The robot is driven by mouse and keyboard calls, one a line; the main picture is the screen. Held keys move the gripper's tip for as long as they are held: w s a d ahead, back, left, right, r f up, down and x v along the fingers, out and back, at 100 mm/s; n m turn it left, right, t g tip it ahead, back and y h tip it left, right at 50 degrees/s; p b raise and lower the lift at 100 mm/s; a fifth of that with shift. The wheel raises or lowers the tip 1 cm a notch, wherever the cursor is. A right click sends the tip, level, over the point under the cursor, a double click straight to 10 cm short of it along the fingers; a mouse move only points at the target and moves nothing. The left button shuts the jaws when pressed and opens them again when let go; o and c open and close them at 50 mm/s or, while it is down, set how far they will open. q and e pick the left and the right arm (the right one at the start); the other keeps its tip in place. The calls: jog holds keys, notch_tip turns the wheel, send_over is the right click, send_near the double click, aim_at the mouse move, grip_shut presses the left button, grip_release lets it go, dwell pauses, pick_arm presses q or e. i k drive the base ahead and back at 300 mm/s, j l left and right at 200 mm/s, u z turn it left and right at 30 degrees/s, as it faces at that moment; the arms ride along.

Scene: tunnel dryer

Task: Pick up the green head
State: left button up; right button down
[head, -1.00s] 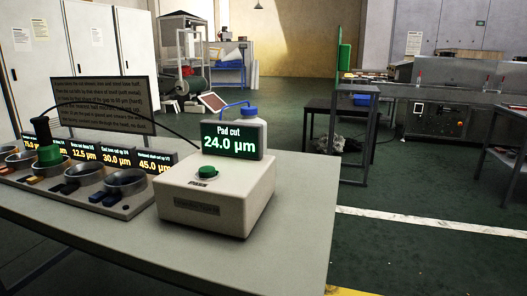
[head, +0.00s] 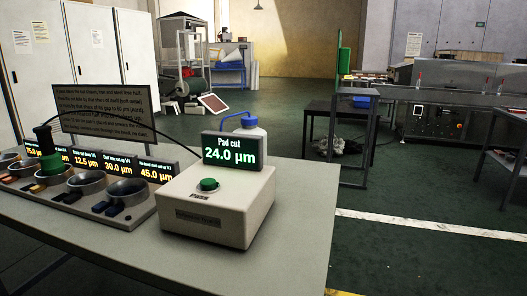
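The green head (head: 50,163) is a small green piece with a black upper part. It sits at one of the cups of a rack (head: 140,212) at the left of the table. A thin black cable arcs from it towards the white box. The white box (head: 205,225) has a green button (head: 208,184) on top and a display (head: 232,151) reading "Pad cut 24.0 µm". Neither of my grippers is in view.
The grey table (head: 270,262) has bare room in front of and right of the box. Small displays (head: 115,163) and a dark text board (head: 105,112) stand behind the cups. Dark floor lies to the right.

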aim_at(52, 162)
jog(key=j+u, duration=0.45)
jog(key=i+j+u, duration=0.15)
jog(key=u, duration=0.3)
